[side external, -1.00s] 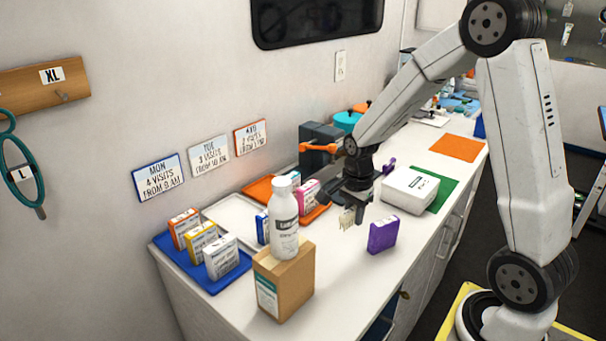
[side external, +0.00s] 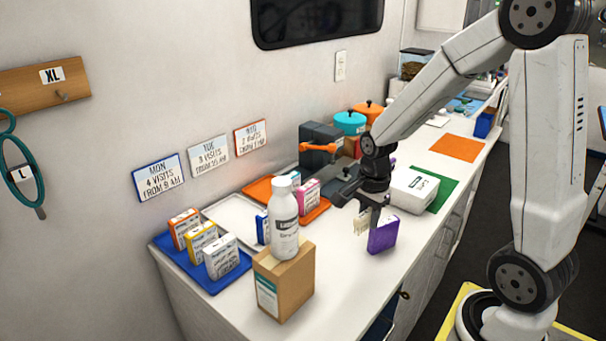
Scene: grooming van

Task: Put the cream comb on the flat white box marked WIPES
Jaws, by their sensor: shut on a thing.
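The cream comb (side external: 360,224) hangs teeth-down at my gripper (side external: 370,212), which is shut on it above the counter. The comb is small in this view, and the gripper fingers hide part of it. The flat white box (side external: 415,180) lies behind and to the right of my gripper, partly over a green mat. Its top is bare, with a dark label that is too small to read here. My gripper and the comb are apart from this box.
A purple box (side external: 383,234) stands right beside my gripper, partly overlapped by it. A white bottle (side external: 285,228) stands on a cardboard box (side external: 285,283) at the front left. Blue, white and orange trays with small cartons line the wall. An orange mat (side external: 457,148) lies bare farther back.

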